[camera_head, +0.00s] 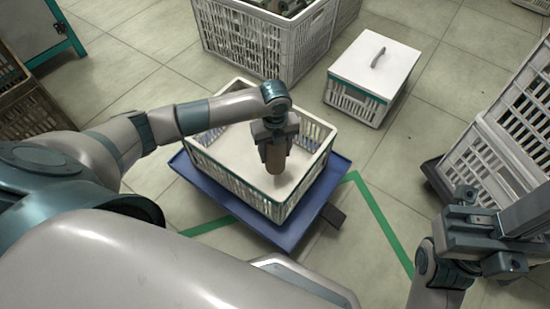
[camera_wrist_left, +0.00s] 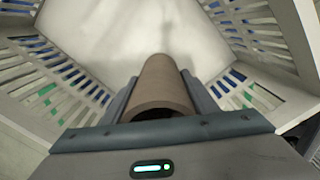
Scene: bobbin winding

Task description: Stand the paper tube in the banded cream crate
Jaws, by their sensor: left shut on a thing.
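The brown paper tube (camera_head: 279,158) is held upright in my left gripper (camera_head: 273,148). In the left wrist view the tube (camera_wrist_left: 162,85) points down at the pale floor of the cream crate, between the two fingers. The cream crate (camera_head: 235,185) has slatted walls and a thin green band near its rim. It stands on a blue dolly. The tube's lower end is inside the crate's outline; I cannot tell whether it touches the floor. My right gripper (camera_head: 472,205) is at the lower right, away from the crate, and its jaws are unclear.
The blue dolly (camera_head: 262,231) sits by green floor tape. A white lidded box (camera_head: 375,65) and a large filled crate (camera_head: 255,40) stand behind. Tall slatted crates (camera_head: 510,130) are at the right. Tiled floor is clear between them.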

